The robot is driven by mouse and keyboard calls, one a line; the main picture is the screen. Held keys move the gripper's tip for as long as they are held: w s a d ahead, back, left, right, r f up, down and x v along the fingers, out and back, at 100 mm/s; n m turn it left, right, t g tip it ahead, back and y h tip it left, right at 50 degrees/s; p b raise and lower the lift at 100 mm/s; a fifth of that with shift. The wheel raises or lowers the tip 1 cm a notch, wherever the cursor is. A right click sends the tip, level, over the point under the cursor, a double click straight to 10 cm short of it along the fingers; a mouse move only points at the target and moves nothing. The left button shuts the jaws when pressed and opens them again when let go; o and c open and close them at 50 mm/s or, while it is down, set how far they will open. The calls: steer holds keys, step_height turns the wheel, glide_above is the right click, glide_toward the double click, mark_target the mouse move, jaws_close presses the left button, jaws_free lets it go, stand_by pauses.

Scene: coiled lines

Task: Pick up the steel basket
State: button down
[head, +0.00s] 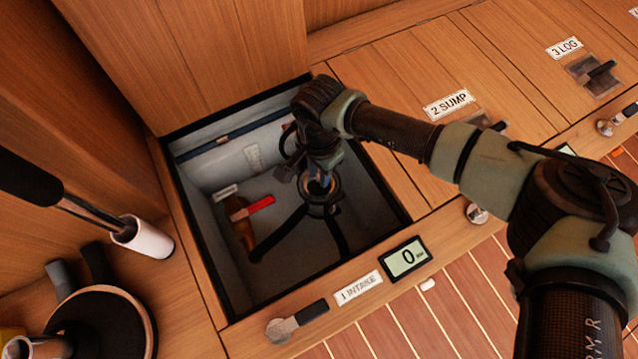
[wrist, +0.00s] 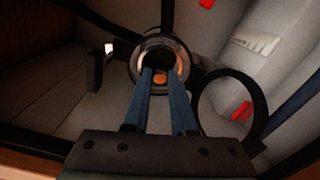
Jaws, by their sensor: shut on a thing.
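A dark round housing (head: 322,205) with a pale ring at its mouth stands in the open compartment. Dark hoses run out from it. My gripper (head: 318,185) points down from above, right over this mouth. In the wrist view the housing's ringed mouth (wrist: 150,44) is just beyond my two blue fingers (wrist: 159,76). The fingertips are in the mouth, a small gap apart, with a small orange patch between them. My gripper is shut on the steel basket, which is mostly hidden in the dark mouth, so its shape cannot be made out.
In the wrist view a black ring (wrist: 232,108) stands right of the fingers. A display (head: 405,258) reading 0 is on the front edge.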

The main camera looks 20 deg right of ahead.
step_height(320, 180, up, 18)
steer(key=p, duration=0.9)
